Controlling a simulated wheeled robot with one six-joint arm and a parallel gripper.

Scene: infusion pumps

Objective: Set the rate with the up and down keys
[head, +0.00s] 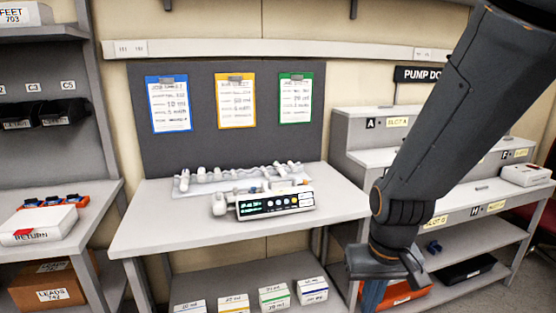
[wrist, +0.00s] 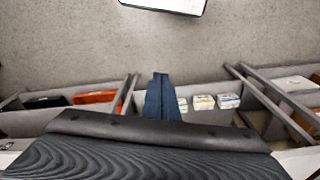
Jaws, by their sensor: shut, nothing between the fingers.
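The infusion pump (head: 275,204) lies on the white table in the head view, its dark front panel facing me. Its screen (head: 250,208) shows green digits too small to read. Several small round keys (head: 282,202) sit to the right of the screen, one of them yellow; I cannot tell the up key from the down key. My gripper (head: 372,297) hangs at the lower right, in front of the table and well apart from the pump. Its blue fingers (wrist: 160,80) are together and empty in the wrist view, which shows no pump keys.
A blue card (head: 169,104), a yellow card (head: 236,101) and a green card (head: 295,98) hang on the grey board behind the table (head: 150,235). A pale rack (head: 240,178) stands behind the pump. Several small boxes (head: 273,297) sit below. Docking shelves (head: 455,205) stand right.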

